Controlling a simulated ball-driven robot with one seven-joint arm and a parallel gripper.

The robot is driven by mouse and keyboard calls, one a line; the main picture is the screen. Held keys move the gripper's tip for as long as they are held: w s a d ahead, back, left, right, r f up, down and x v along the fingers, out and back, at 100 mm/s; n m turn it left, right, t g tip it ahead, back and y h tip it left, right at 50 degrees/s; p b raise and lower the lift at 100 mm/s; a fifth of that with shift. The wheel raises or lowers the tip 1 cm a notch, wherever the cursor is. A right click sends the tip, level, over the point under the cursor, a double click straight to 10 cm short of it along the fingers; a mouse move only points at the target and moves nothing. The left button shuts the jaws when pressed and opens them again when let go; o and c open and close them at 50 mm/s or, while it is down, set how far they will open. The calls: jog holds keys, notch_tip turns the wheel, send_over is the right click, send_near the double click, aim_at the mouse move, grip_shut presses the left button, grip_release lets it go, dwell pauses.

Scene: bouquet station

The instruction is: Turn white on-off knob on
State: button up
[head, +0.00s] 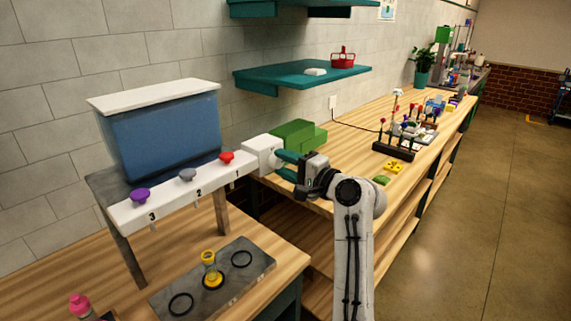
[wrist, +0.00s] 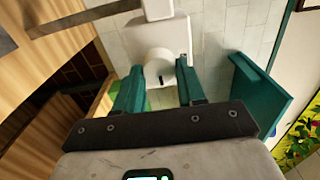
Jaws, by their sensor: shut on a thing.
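The white on-off knob (wrist: 158,64) is round with a small black mark, and sits on the face of a white box (wrist: 178,33). In the head view this white box (head: 262,150) is at the right end of the dispenser's white front panel. My gripper (head: 281,164) has its teal fingers at the box's right side. In the wrist view the fingers stand on either side of the knob, shut on it. In the head view the fingers mostly hide the knob.
A blue tank (head: 170,135) stands behind the panel with purple (head: 140,195), grey (head: 187,174) and red (head: 226,157) knobs. A green block (head: 298,134) lies just behind my gripper. A teal shelf (head: 300,75) hangs above.

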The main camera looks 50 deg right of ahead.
jog(key=shift+f, duration=0.1)
jog(key=o, duration=1)
jog(key=s+b, duration=0.1)
jog(key=s, duration=0.4)
jog(key=s+b, duration=0.1)
jog(key=s, duration=0.5)
jog(key=shift+d+b, duration=0.2)
jog(key=shift+b, duration=0.1)
jog(key=shift+w, duration=0.1)
